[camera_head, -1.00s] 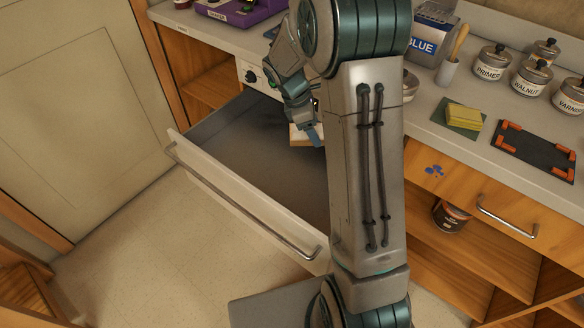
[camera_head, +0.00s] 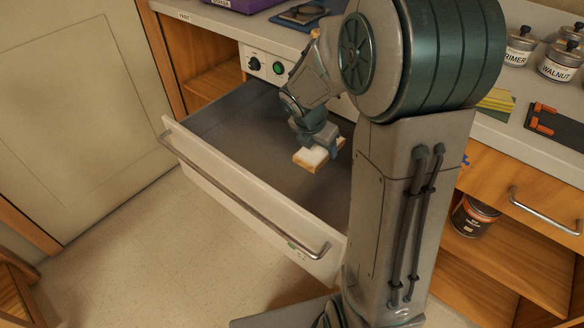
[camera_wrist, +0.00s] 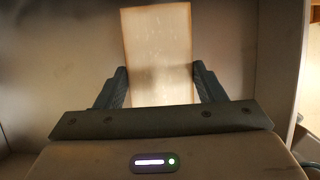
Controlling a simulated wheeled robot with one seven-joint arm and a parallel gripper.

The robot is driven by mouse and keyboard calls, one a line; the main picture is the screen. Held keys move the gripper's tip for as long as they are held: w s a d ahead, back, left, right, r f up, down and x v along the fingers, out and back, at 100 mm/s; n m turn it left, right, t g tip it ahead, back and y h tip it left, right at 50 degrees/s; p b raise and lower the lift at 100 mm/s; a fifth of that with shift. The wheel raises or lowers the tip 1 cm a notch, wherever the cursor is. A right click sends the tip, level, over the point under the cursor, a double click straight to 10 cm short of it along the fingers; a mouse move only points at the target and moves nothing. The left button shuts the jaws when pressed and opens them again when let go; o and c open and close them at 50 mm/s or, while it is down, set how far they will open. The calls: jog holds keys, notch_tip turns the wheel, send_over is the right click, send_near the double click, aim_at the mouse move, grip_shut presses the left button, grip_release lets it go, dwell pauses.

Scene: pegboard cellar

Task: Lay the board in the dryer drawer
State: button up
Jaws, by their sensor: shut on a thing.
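The dryer drawer (camera_head: 226,188) is pulled open below the counter, with a dark grey floor and a pale front with a bar handle. My gripper (camera_head: 320,148) is over the drawer's inside and shut on the board (camera_head: 312,158), a small wooden piece with a white upper part. In the wrist view the board (camera_wrist: 158,58) sticks out ahead between the two dark fingers (camera_wrist: 160,85), with the drawer's walls around it. I cannot tell whether the board touches the drawer floor. My arm hides the drawer's right part.
The dryer's panel (camera_head: 268,66) with a dark knob and green button is just behind the drawer. The left part of the drawer is empty.

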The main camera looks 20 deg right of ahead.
jog(key=b, duration=0.2)
send_over(293, 176)
jog(key=f, duration=0.3)
jog(key=a+f, duration=0.1)
jog(key=shift+s+f, duration=0.3)
jog(key=shift+s, duration=0.05)
jog(key=shift+f+b, duration=1.2)
jog(key=shift+f, duration=0.75)
jog(key=shift+f, duration=0.2)
jog(key=o, duration=1)
jog(key=shift+o, duration=0.2)
